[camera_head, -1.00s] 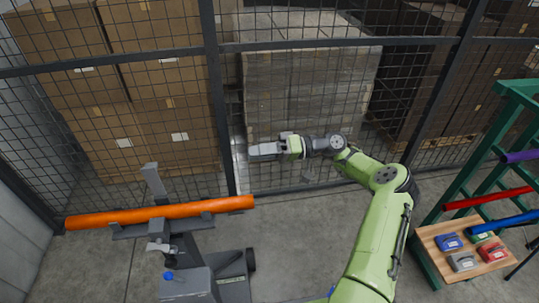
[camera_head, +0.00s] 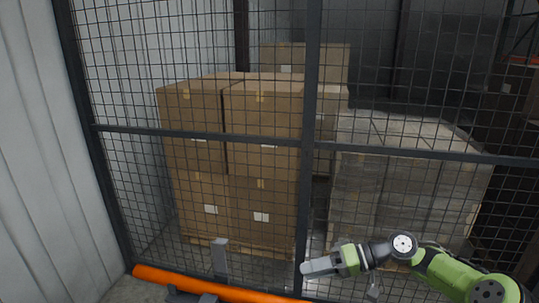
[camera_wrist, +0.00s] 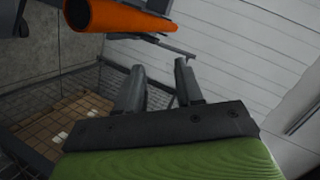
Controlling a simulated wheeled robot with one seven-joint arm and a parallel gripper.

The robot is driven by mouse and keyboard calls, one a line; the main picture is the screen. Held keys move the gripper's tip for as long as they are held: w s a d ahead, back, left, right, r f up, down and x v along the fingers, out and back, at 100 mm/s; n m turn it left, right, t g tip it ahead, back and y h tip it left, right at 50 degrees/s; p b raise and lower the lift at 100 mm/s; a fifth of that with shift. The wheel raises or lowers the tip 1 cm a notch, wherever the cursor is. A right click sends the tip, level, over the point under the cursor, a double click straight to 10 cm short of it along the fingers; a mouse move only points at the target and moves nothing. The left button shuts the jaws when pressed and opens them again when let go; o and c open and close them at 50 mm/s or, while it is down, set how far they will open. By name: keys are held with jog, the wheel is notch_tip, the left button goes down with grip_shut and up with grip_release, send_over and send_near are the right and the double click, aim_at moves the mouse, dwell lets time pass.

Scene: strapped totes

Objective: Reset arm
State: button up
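My green arm (camera_head: 447,276) enters at the lower right of the head view. It ends in my grey gripper (camera_head: 306,268), which points left in front of the mesh fence and holds nothing that I can see. In the wrist view the two fingers of my gripper (camera_wrist: 159,66) stand apart with a gap between them, empty. An orange tube (camera_head: 240,294) lies along the bottom edge of the head view, on a grey stand (camera_head: 219,258). In the wrist view the tube (camera_wrist: 115,17) shows its open end above the left finger, apart from it.
A dark mesh fence with a post (camera_head: 309,120) stands close behind my gripper. Behind it are stacked cardboard boxes (camera_head: 262,150) and a grey wrapped pallet load (camera_head: 400,190). A corrugated wall (camera_head: 35,150) closes the left side.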

jog(key=s+a+h+b, duration=0.2)
jog(key=s+a+h, duration=0.4)
jog(key=s+h, duration=0.35)
jog(key=s+d+r+m+t+h+b, duration=0.1)
jog(key=s+d+m+t+h, duration=0.1)
jog(key=s, duration=0.7)
jog(key=s+d+r+m+t+h+b, duration=0.1)
jog(key=s+d+m+t+h, duration=0.1)
jog(key=s+d, duration=0.3)
jog(key=s, duration=0.4)
jog(key=shift+s, duration=0.25)
jog(key=shift+h, duration=0.25)
